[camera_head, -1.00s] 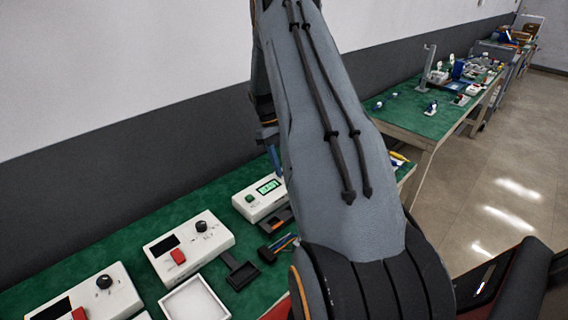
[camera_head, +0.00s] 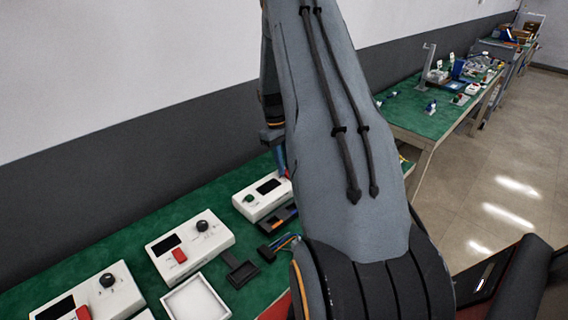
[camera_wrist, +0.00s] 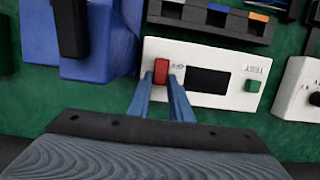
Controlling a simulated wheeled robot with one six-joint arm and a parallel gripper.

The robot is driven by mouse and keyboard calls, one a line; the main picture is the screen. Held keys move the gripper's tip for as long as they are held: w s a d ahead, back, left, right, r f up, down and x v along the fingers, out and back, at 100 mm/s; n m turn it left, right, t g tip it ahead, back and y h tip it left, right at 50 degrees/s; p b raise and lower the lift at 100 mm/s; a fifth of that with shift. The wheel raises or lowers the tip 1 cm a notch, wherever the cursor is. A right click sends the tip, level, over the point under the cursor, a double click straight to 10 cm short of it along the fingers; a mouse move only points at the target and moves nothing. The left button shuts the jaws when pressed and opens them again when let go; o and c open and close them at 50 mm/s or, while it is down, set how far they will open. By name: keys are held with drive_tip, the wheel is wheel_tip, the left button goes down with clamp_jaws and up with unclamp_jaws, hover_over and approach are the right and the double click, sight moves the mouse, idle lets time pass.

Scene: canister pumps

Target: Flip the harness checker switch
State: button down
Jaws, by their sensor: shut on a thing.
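The harness checker is a white box (camera_head: 255,204) with a green button and a dark display, on the green bench top left of my arm. In the wrist view the same white box (camera_wrist: 225,98) shows a dark, blank display, a green button at its right and a red switch (camera_wrist: 161,71) at its left. My gripper (camera_wrist: 164,82) has its two blue fingers closed on either side of the red switch. In the head view my arm hides the switch and most of the gripper.
A dark tray with coloured compartments (camera_wrist: 215,22) lies beside the checker. Blue bins (camera_wrist: 100,40) stand close on the left in the wrist view. White boxes with black knobs and red switches (camera_head: 190,246) and a white tray (camera_head: 195,300) share the bench.

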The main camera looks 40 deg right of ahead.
idle(0.3)
drive_tip(key=c, duration=1.6)
unclamp_jaws()
drive_tip(key=shift+r, duration=0.1)
drive_tip(key=b+v, duration=0.2)
drive_tip(key=v, duration=0.5)
drive_tip(key=shift+r, duration=0.4)
